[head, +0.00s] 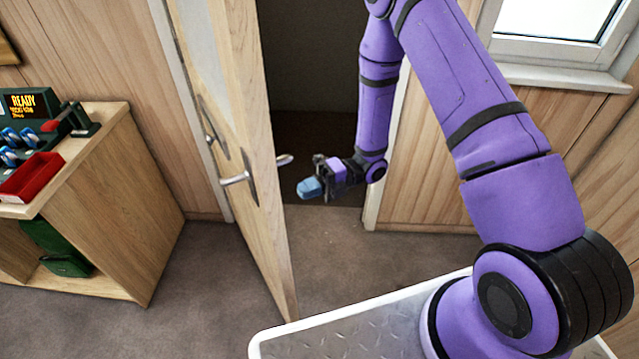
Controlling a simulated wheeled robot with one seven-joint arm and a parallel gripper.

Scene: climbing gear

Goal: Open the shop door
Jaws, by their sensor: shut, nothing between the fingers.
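The shop door (238,120) is a light wooden door that stands ajar, swung into the room, with its free edge towards me. A metal lever handle (236,180) sits on its left face, and another lever (285,160) sticks out on its right side. My gripper (309,188) is in the doorway, right of the door's edge and a little below the right lever. It is shut, points left, and appears apart from the door. Its blue fingertips show, but fine detail is too small to tell.
A wooden counter (115,215) stands at the left with a red tray (31,177) and a small display (28,103). A window (560,40) is at the upper right. Grey carpet (205,290) lies clear between the counter and the door. The doorway beyond is dark.

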